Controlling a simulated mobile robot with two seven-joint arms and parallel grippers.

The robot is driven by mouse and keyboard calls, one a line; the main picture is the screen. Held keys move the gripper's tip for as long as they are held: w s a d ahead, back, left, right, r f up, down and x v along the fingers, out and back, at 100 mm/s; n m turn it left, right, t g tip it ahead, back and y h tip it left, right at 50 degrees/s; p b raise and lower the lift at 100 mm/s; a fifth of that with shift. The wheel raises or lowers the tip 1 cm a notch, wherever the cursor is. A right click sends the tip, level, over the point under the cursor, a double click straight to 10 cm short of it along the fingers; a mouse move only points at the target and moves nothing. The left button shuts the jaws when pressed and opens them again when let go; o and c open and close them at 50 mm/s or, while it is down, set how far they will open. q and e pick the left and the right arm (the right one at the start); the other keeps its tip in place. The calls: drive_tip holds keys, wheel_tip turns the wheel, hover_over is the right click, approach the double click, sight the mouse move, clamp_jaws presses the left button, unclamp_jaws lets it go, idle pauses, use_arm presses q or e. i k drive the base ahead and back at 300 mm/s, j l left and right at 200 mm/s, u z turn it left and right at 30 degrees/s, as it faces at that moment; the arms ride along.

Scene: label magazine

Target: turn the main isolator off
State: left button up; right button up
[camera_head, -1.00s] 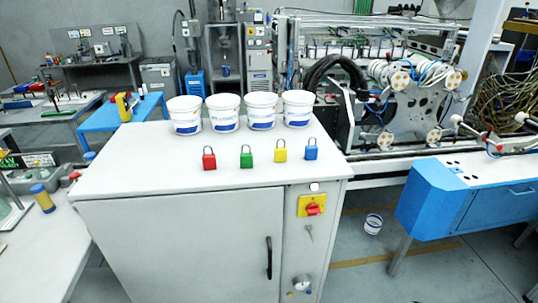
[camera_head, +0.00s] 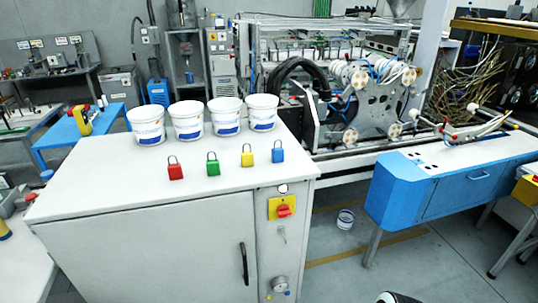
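The main isolator is a red rotary handle (camera_head: 284,210) on a yellow plate (camera_head: 273,207), on the narrow right front panel of a grey cabinet (camera_head: 140,250). The handle is too small in the head view to tell its exact position. A small round white part (camera_head: 283,188) sits just above the plate. A key-like part hangs below it, and a round dial or knob (camera_head: 279,284) is lower down. Nothing touches the isolator. Neither of my grippers shows. A black and white rounded part, possibly of my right arm, peeks in at the bottom edge.
Red (camera_head: 175,171), green (camera_head: 213,168), yellow (camera_head: 247,158) and blue (camera_head: 278,154) padlocks stand on the cabinet top, before several white buckets. A black door handle (camera_head: 244,263) is left of the isolator.

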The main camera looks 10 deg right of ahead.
sight(284, 211)
drive_tip(key=i+l+u, duration=0.15)
drive_tip(key=l+u, duration=0.55)
drive_tip(key=l, duration=0.25)
drive_tip(key=i, duration=0.05)
